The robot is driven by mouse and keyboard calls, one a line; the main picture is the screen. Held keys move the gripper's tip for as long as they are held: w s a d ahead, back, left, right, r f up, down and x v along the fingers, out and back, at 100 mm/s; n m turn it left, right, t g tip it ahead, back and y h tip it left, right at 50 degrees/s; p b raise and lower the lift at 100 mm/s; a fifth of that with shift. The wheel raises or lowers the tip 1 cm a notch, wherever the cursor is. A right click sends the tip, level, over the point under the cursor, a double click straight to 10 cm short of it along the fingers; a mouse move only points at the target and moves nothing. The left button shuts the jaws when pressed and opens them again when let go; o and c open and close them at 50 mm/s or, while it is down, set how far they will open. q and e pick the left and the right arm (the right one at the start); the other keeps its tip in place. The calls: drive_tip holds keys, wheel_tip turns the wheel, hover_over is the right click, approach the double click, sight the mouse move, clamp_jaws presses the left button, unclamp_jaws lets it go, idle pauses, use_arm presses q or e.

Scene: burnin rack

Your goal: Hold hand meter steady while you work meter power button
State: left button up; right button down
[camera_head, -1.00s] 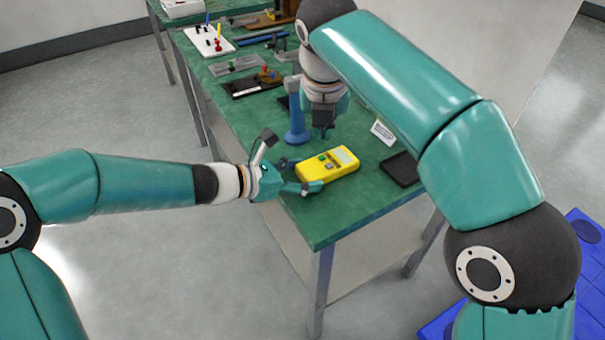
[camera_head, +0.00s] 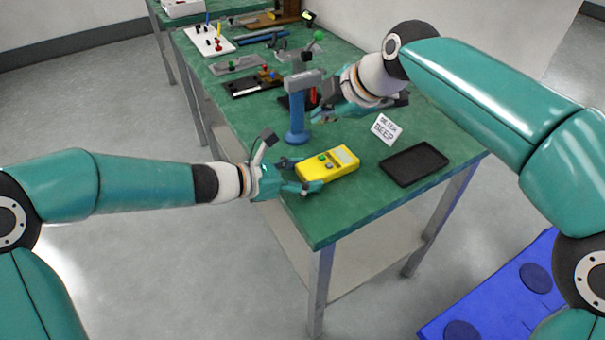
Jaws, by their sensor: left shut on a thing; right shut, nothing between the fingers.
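The yellow hand meter (camera_head: 330,165) lies on the green table top (camera_head: 345,212) near its front left corner. It has a screen and small coloured buttons on its face; which one is the power button is too small to tell. My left gripper (camera_head: 294,176) is shut on the near left end of the meter. My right gripper (camera_head: 318,115) is shut and empty, behind the meter and to the right of the blue stand, apart from the meter. Its fingertips are partly hard to make out.
A blue stand with a grey head (camera_head: 297,125) stands just behind the meter. A black tray (camera_head: 414,163) and a white sign reading "BEEP" (camera_head: 384,129) are to the right. Several boards and tools, including a white board (camera_head: 209,41), fill the far table. The front strip is clear.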

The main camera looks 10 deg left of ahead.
sight(324, 158)
drive_tip(key=shift+w+d+f+m+t+y, duration=0.15)
drive_tip(key=shift+f+m, duration=0.4)
drive_tip(key=shift+f, duration=0.8)
drive_tip(key=shift+w+d+f+m+t+y, duration=0.15)
drive_tip(key=shift+f+m, duration=0.45)
drive_tip(key=shift+f, duration=0.75)
drive_tip(key=shift+w+d+f+m+t+y, duration=0.15)
drive_tip(key=shift+f+m, duration=0.4)
drive_tip(key=shift+f, duration=0.8)
drive_tip(key=shift+s+f, duration=0.1)
drive_tip(key=shift+f, duration=0.05)
drive_tip(key=shift+f, duration=0.3)
drive_tip(key=shift+r, duration=0.55)
drive_tip(key=shift+r, duration=0.1)
